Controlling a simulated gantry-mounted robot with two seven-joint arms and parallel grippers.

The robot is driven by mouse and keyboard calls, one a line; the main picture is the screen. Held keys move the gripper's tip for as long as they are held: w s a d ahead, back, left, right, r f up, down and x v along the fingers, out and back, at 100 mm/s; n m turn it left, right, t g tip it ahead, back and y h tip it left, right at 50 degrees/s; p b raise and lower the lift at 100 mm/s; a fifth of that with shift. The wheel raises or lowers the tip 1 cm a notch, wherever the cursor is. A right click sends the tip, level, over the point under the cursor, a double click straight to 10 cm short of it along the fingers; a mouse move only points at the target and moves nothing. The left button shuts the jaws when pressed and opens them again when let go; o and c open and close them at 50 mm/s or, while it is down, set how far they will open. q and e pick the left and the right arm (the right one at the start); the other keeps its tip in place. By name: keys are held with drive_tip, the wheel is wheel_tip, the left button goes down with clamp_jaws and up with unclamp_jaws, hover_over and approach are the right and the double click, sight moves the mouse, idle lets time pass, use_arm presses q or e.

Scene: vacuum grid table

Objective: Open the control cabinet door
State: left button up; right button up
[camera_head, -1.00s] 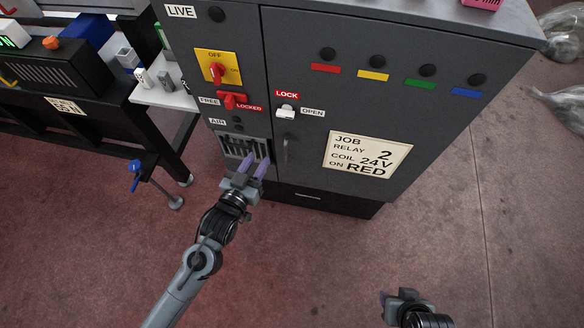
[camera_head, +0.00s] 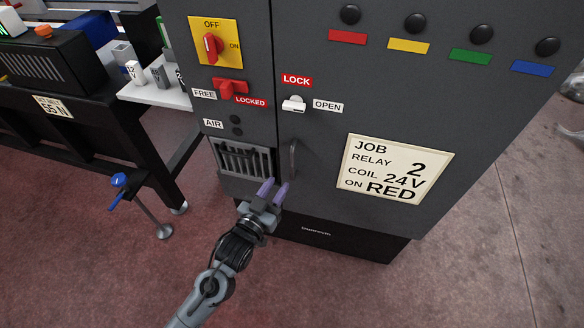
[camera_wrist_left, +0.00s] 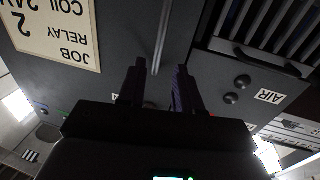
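The grey control cabinet door (camera_head: 330,215) looks closed in the head view. Its dark vertical bar handle (camera_head: 293,158) is at the door's left edge; it also shows in the wrist view (camera_wrist_left: 161,42). Above it is a white latch knob (camera_head: 294,103) between the red LOCK label and the white OPEN label. My left gripper (camera_head: 274,187) is open and empty, its purple fingers just below and left of the handle. In the wrist view the handle lies ahead, in line with the finger gap, apart from the fingers.
Left of the door are a vent grille (camera_head: 244,160), a red FREE/LOCKED switch (camera_head: 231,88) and a yellow OFF/ON switch (camera_head: 212,45). A job card (camera_head: 396,169) is on the door. A black bench (camera_head: 105,130) stands at the left. Floor in front is clear.

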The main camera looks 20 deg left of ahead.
sight(291, 165)
use_arm(q)
drive_tip(key=w+b, duration=0.1)
drive_tip(key=w, duration=0.2)
drive_tip(key=w+b, duration=0.1)
drive_tip(key=w, duration=0.2)
drive_tip(key=w+d+b, duration=0.1)
drive_tip(key=w, duration=0.2)
drive_tip(key=shift+w+b, duration=0.4)
clamp_jaws()
